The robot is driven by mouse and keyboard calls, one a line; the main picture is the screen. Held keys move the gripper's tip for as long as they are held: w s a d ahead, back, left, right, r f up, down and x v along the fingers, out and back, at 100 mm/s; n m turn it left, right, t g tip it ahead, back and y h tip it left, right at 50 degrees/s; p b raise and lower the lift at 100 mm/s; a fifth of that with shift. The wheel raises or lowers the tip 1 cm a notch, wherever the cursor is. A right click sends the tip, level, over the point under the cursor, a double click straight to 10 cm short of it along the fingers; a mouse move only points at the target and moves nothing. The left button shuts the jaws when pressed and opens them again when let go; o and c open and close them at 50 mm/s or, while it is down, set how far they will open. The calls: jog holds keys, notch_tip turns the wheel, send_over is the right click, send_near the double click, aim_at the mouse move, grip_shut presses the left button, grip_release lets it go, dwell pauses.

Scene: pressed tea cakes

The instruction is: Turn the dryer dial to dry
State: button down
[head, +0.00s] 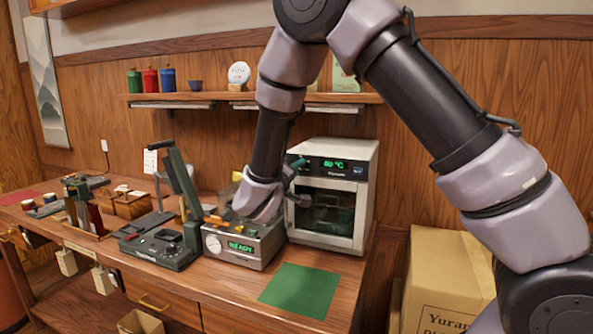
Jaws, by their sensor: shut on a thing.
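The dryer (370,160) is a cream box on the right of the workbench. A dark panel across its top front has a green display (335,164) that reads about 80 °C. The glazed door (328,212) below looks closed, with dim greenish contents behind the glass. My arm comes down from above, left of the dryer.
A grey machine (243,247) with a gauge and green display stands just left of the dryer, under my wrist. A dark lever press (160,245) stands further left. A green mat (300,290) lies bare in front. A wall shelf (220,97) runs behind.

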dwell(0.3)
jog(key=c, duration=0.5)
grip_release()
jog(key=shift+c, duration=0.2)
jog(key=shift+s, duration=0.1)
jog(key=v, duration=1)
jog(key=shift+s, duration=0.35)
jog(key=shift+a, duration=0.1)
